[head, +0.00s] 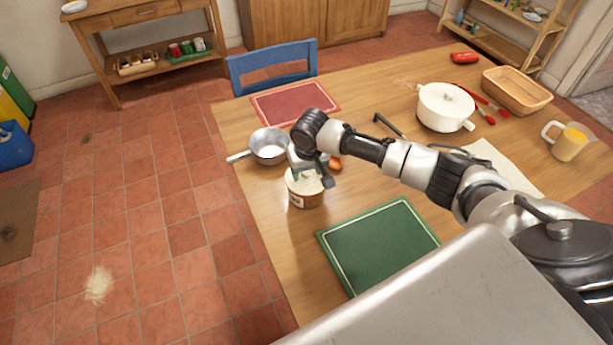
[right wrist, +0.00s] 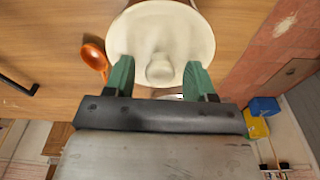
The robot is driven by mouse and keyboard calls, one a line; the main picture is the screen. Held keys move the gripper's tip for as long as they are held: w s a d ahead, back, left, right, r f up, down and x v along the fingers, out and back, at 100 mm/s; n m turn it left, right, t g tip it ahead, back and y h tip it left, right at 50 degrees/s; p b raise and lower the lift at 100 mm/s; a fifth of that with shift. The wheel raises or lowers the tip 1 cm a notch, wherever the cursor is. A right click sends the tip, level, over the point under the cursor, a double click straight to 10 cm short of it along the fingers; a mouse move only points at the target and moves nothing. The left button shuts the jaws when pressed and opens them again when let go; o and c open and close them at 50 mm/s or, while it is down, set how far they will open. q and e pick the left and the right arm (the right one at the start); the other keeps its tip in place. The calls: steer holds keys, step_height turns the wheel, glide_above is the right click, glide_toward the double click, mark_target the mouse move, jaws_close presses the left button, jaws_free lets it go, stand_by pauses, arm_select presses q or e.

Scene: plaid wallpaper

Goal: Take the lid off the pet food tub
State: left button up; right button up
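The pet food tub (head: 303,199), brown and white with a label, stands upright on the wooden table near its left edge. Its cream lid (right wrist: 160,35) is on top and has a round knob (right wrist: 160,69) in the middle. My right gripper (head: 320,176) is over the tub, hiding part of the lid in the head view. In the right wrist view, my right gripper's (right wrist: 160,80) green fingers are wide apart, one on each side of the knob, with gaps showing. My left gripper is not in view.
A metal saucepan (head: 269,147) stands just behind the tub. A green board (head: 378,246) lies in front, a red board (head: 295,102) behind. A white pot (head: 444,108) stands farther right. The table between tub and green board is clear.

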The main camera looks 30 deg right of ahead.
steer(key=c, duration=0.8)
steer(key=shift+r, duration=0.1)
